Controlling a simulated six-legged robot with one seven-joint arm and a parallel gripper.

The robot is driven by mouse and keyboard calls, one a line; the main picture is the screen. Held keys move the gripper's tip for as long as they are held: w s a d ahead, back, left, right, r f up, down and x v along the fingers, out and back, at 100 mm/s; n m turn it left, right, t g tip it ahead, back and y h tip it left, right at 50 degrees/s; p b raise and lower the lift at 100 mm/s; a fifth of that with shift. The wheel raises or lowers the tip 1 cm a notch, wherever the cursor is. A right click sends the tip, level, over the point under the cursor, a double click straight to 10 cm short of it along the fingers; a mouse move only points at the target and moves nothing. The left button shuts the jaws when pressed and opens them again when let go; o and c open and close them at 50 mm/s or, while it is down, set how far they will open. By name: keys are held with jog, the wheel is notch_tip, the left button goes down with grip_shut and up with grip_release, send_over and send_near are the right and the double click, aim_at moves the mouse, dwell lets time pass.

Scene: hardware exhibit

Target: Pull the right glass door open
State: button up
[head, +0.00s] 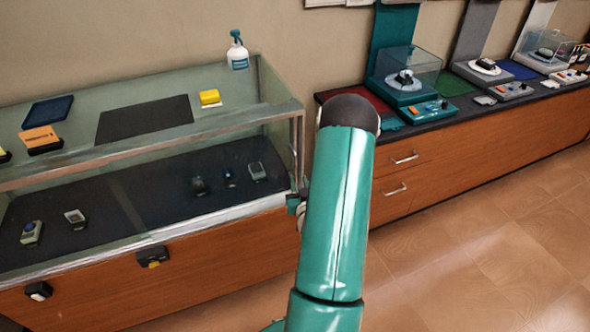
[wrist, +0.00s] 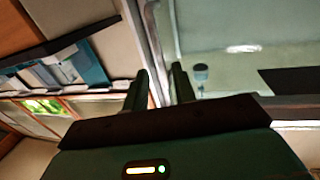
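The display case (head: 150,162) has a metal frame and a glass front. A lighter upright strip near the middle of the front seems to mark where the panes meet. The right glass door (head: 225,205) covers the right half, and small devices show through it. My gripper (head: 296,203) is at the case's right front corner, mostly hidden behind my green arm in the head view. In the wrist view my gripper (wrist: 160,88) has its two fingers apart, with a pale upright frame edge (wrist: 152,45) showing between and beyond them. Whether they touch it I cannot tell.
A spray bottle (head: 237,50), a dark mat (head: 145,118) and a yellow block (head: 209,97) stand on the case top. Black locks (head: 152,256) sit on the wooden base. A drawer counter (head: 450,150) with exhibits stands at right. The tiled floor (head: 480,255) is clear.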

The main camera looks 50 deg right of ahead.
aim_at(296, 170)
jog(key=x, duration=0.7)
jog(key=shift+c, duration=0.5)
grip_shut()
